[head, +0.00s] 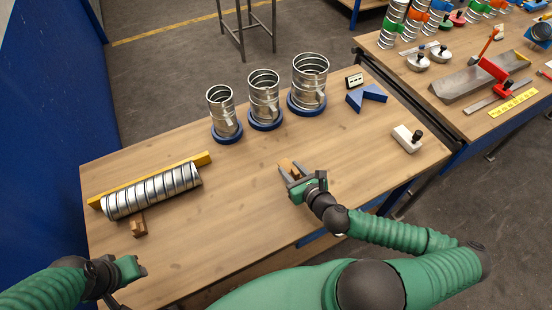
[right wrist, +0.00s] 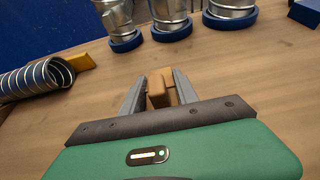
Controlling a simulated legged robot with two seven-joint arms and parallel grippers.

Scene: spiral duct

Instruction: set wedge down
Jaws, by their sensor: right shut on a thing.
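My right gripper (head: 290,172) is over the middle of the table, shut on a small brown wooden wedge (head: 285,163). In the right wrist view the wedge (right wrist: 157,92) sits between the two grey fingers (right wrist: 158,85). It is at or just above the tabletop; I cannot tell whether it touches. A second wooden wedge (head: 138,227) stands on the table by the spiral duct (head: 152,191), which lies along a yellow bar (head: 190,164). My left gripper (head: 138,267) is low at the left, near the table's front edge; its fingers do not show clearly.
Three upright metal duct pieces (head: 264,92) stand on blue round bases at the back. The table around the right gripper is clear.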

